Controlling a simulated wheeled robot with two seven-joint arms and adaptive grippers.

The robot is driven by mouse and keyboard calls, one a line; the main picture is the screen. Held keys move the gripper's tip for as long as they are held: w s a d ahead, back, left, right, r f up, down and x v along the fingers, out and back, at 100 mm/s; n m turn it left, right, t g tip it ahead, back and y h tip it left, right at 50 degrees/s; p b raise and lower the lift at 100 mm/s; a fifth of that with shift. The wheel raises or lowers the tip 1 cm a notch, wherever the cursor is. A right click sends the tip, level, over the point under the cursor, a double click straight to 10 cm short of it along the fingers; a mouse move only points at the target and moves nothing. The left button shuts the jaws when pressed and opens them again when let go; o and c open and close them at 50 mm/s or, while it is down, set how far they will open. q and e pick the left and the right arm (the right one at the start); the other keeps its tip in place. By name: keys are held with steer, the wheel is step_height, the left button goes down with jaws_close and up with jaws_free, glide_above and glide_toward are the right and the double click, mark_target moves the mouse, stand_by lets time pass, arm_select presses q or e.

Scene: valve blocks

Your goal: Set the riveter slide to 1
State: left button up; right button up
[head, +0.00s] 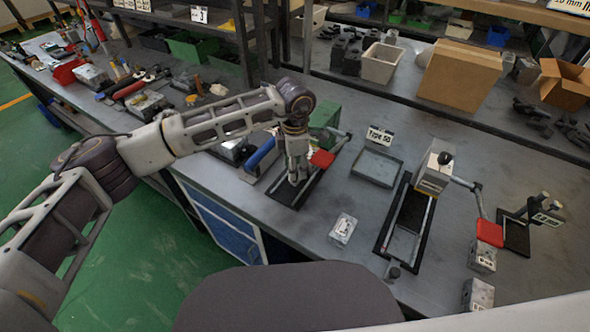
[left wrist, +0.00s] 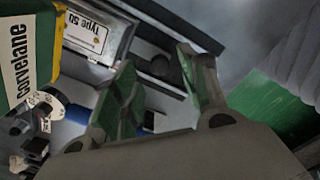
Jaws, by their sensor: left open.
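My left gripper (head: 294,181) points down over the black rail base of a green machine (head: 325,114) with a red lever pad (head: 321,158). I cannot tell for sure which machine is the riveter. In the left wrist view my left gripper (left wrist: 156,57) is open, its two green-padded fingers apart. No slide scale mark is readable.
A tray (head: 378,167) with a "Type 50" sign stands right of the gripper. A second machine with a grey head (head: 437,168) and red pad (head: 489,233) is further right. A small pale block (head: 343,229) lies near the front edge. Bins and boxes fill the back shelf.

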arm_select(q)
step_height(320, 180, up, 9)
stand_by(0.5)
stand_by(0.4)
